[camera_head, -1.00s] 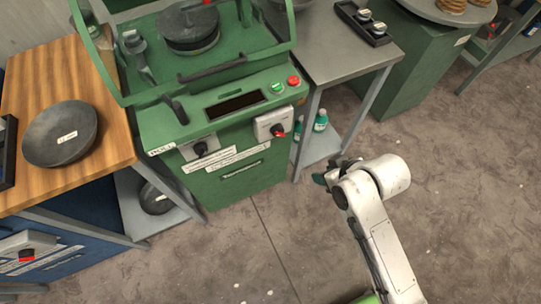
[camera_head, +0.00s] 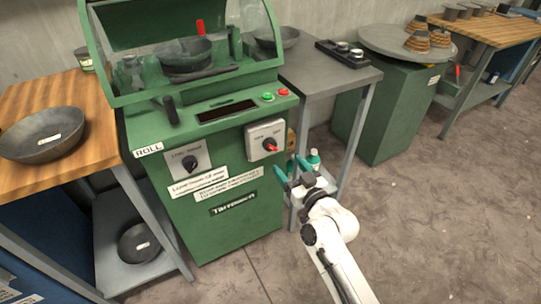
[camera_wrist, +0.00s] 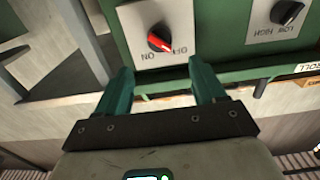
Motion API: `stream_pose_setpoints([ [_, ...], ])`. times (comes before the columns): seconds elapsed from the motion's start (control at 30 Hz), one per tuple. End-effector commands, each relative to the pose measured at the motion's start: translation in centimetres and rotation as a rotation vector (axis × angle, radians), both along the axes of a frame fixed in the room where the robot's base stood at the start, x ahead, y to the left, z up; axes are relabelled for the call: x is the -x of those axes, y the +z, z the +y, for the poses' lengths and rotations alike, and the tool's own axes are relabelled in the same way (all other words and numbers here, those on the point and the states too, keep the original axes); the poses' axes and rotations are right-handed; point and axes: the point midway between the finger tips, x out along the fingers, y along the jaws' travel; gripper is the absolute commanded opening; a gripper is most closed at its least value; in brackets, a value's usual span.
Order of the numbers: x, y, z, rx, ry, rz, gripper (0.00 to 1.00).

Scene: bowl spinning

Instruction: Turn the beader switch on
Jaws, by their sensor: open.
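A red rotary switch (camera_head: 270,145) sits on a light square plate at the right of a green machine's (camera_head: 240,225) front panel. The switch also shows in the wrist view (camera_wrist: 160,39), upside down, with ON and OFF lettering below it. My gripper (camera_head: 294,170) is open and empty in front of the panel's right side, just below and right of the switch in the head view. In the wrist view its fingertips (camera_wrist: 161,70) straddle the view below the switch, apart from it.
A dark LOW/HIGH knob (camera_head: 189,162) is at the panel's left. Green and red buttons (camera_head: 268,96) sit above the switch. A grey side table (camera_head: 325,75) with legs stands right of the machine. A wooden table (camera_head: 85,105) with a dark bowl (camera_head: 42,135) is left. Floor at right is clear.

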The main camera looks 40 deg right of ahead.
Motion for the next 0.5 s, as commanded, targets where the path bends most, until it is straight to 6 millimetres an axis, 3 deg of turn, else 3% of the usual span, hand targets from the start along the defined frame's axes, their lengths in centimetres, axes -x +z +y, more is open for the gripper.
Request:
stream_pose_setpoints([
  [0.3, -5.5, 0.1, -1.5, -0.001, 0.002, 0.000, 0.69],
  [0.5, -7.9, 0.0, -2.2, -0.002, 0.002, 0.002, 0.69],
])
